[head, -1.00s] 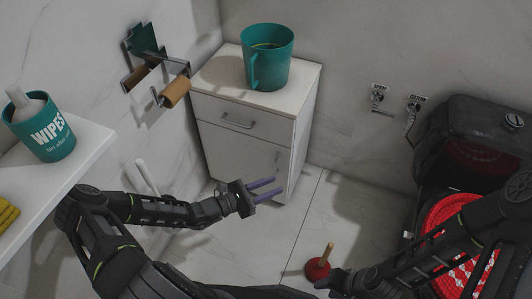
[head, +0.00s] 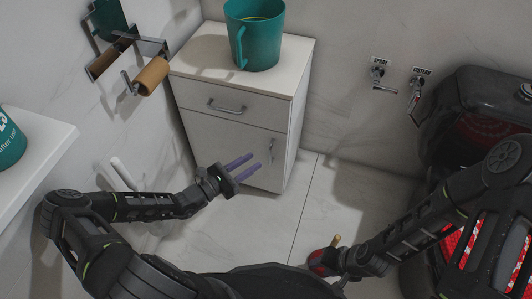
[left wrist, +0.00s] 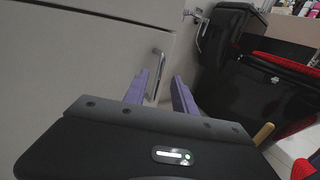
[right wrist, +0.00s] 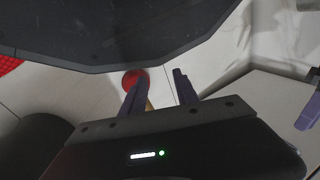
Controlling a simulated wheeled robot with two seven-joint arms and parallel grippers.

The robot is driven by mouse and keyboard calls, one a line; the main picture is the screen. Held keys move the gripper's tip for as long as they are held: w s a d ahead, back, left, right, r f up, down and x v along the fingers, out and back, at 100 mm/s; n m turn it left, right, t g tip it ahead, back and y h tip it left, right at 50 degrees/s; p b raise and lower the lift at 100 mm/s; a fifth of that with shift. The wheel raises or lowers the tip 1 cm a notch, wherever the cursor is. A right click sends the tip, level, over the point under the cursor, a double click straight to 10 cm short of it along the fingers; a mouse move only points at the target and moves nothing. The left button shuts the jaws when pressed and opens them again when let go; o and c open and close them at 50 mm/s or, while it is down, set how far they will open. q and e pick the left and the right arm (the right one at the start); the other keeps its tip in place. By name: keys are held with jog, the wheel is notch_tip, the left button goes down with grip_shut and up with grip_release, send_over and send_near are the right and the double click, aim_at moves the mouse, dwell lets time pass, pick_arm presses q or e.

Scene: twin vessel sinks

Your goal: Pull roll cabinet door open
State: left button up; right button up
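A white cabinet (head: 225,148) stands in the corner with a drawer above and a door (head: 235,152) below. The door is closed, with a vertical metal handle (head: 271,150) near its right edge. In the left wrist view the handle (left wrist: 155,72) is just beyond my left fingertips. My left gripper (head: 247,167) is open and empty, with purple fingers close to the door and a little below the handle. My right gripper (right wrist: 153,80) is open and empty, near the floor at lower right; in the head view its fingers are hidden.
A teal mug (head: 258,38) stands on the cabinet. A red plunger (head: 322,261) is on the floor by my right arm. Toilet roll holders (head: 148,75) are on the left wall. The floor before the cabinet is clear.

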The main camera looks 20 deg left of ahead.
pick_arm(q)
jog(key=b+x, duration=0.1)
jog(key=x, duration=0.5)
jog(key=shift+w+d, duration=0.3)
jog(key=shift+c, duration=0.3)
grip_shut()
dwell(0.8)
